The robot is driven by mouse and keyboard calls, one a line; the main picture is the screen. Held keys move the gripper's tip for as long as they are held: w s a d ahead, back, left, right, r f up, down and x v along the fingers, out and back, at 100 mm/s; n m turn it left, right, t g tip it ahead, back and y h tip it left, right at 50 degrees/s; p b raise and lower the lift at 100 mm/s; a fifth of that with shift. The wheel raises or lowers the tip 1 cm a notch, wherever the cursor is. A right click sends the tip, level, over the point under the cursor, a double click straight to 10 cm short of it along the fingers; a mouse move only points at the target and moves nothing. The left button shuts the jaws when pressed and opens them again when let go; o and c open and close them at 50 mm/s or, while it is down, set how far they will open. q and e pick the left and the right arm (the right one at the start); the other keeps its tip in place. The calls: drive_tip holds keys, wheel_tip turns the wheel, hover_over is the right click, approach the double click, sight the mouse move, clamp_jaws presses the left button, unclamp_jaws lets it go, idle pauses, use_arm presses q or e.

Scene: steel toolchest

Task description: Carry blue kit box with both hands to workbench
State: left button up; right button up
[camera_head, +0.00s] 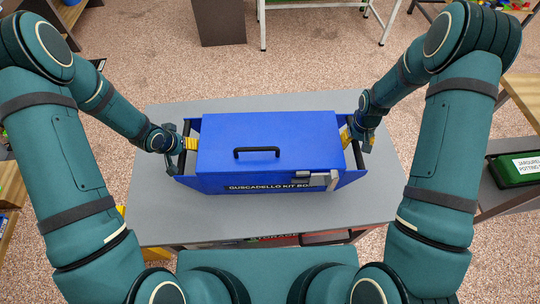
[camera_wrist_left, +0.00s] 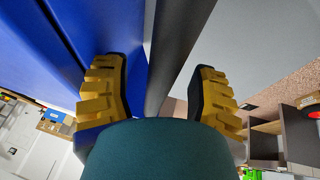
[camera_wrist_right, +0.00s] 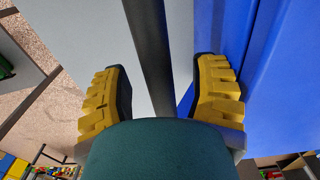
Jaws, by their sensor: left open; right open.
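The blue kit box (camera_head: 270,145) sits on a grey table (camera_head: 270,215), with a black handle on its shut lid and a dark bar at each side end. My left gripper (camera_head: 184,145) is at the box's left end, open. In the left wrist view its yellow-padded fingers (camera_wrist_left: 158,95) stand on either side of the dark side bar (camera_wrist_left: 160,60). My right gripper (camera_head: 354,135) is at the right end, open. In the right wrist view its fingers (camera_wrist_right: 160,95) stand on either side of the other side bar (camera_wrist_right: 150,50). Neither gripper is closed on a bar.
A white-framed table (camera_head: 325,6) and a dark grey cabinet (camera_head: 220,22) stand at the back. A shelf with a green labelled case (camera_head: 515,168) is at the right. A wooden-edged shelf (camera_head: 10,190) is at the left. Speckled floor surrounds the grey table.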

use_arm(q)
drive_tip(key=shift+f, duration=0.1)
use_arm(e)
drive_tip(key=shift+f, duration=0.1)
use_arm(q)
clamp_jaws()
use_arm(e)
clamp_jaws()
use_arm(q)
drive_tip(key=shift+w, duration=0.1)
use_arm(e)
drive_tip(key=shift+r, duration=0.2)
use_arm(q)
drive_tip(key=shift+r+p, duration=0.5)
use_arm(e)
drive_tip(key=shift+w+r, duration=0.1)
drive_tip(key=shift+r, duration=0.2)
use_arm(q)
drive_tip(key=shift+r+p, duration=0.55)
drive_tip(key=shift+r, duration=0.05)
use_arm(e)
drive_tip(key=shift+r, duration=0.55)
use_arm(q)
drive_tip(key=shift+f, duration=0.1)
